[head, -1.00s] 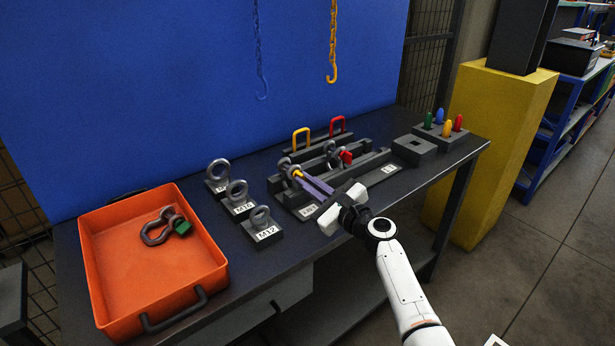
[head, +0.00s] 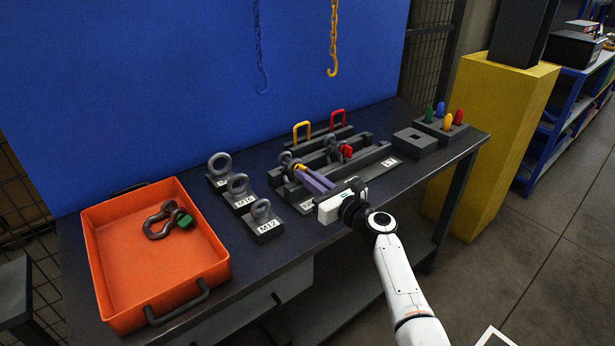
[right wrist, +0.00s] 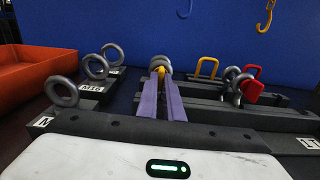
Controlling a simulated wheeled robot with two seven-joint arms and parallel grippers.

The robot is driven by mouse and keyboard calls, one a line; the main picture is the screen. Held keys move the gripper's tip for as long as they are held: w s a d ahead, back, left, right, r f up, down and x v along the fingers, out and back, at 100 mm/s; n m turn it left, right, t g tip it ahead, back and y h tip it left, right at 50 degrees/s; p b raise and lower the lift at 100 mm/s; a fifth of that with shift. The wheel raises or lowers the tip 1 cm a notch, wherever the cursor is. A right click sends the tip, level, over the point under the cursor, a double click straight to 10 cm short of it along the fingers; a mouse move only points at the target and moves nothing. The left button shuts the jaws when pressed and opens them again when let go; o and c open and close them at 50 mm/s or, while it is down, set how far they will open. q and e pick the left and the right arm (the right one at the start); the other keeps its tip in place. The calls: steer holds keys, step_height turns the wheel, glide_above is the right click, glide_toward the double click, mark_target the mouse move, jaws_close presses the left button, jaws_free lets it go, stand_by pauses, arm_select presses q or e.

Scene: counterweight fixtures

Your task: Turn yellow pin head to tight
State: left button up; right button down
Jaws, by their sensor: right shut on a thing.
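A grey shackle (head: 286,158) with a yellow pin head (head: 299,168) sits at the left end of the dark fixture on the bench. My right gripper (head: 302,172), with long purple fingers, is shut on the yellow pin head. In the right wrist view the fingertips (right wrist: 161,78) close around the yellow head (right wrist: 161,70), with the grey shackle bow (right wrist: 160,61) just behind; the fingers hide part of the head. Whether the pin is fully seated cannot be told. My left gripper is not in view.
Beside the held shackle is one with a red pin head (head: 347,151). Yellow (head: 302,129) and red (head: 338,118) loops stand behind. Eye bolts in blocks (head: 239,200) stand left, then an orange tray (head: 95,262) with a green-pinned shackle (head: 165,218). A peg block (head: 440,133) is right.

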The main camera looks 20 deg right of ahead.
steer(key=c, duration=1.9)
jaws_free()
steer(key=shift+s, duration=0.1)
steer(key=shift+s+d+f, duration=0.1)
steer(key=shift+s+d, duration=0.05)
steer(key=shift+s, duration=0.1)
steer(key=v, duration=0.9)
steer(key=shift+s, duration=0.25)
